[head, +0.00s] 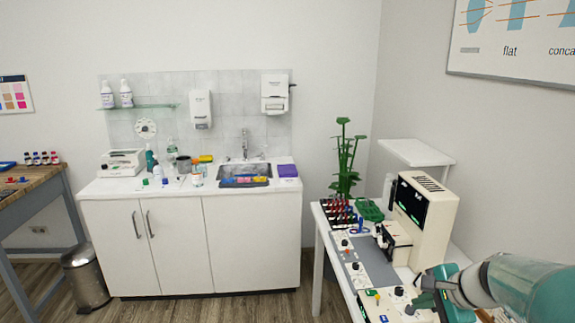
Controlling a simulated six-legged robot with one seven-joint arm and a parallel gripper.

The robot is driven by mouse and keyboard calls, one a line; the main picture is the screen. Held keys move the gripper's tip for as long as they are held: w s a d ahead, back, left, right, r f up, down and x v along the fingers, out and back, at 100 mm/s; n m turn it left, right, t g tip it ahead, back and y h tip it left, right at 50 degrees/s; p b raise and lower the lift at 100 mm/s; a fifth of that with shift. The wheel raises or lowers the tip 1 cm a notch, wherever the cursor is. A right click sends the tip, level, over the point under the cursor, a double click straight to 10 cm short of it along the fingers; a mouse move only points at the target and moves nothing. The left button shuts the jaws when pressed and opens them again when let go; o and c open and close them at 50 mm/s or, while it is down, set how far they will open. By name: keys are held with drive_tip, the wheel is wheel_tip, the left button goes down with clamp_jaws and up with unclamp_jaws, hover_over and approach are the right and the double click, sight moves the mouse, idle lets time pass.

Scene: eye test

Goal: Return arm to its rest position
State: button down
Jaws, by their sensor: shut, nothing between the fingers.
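My arm reaches in from the lower right corner of the head view. My gripper (422,301) is at its end, over the near right part of the white equipment table (319,235). It is small and partly hidden by its own wrist. It is shut and I see nothing held in it. I cannot tell whether it touches the things below it.
A beige instrument (424,218) with a dark screen stands on that table, close to my arm. Beside it are a control panel (357,264) and a green plant (346,165). A white sink cabinet (178,245) stands at the back. The floor left of the table looks clear.

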drive_tip(key=s+a+r+n+g+h, duration=0.1)
drive_tip(key=s+a+r+n+h, duration=0.2)
drive_tip(key=s+a+n, duration=1.1)
drive_tip(key=a+r+n, duration=0.2)
drive_tip(key=a, duration=0.1)
drive_tip(key=shift+s+a+n, duration=0.25)
drive_tip(key=shift+s+n, duration=0.15)
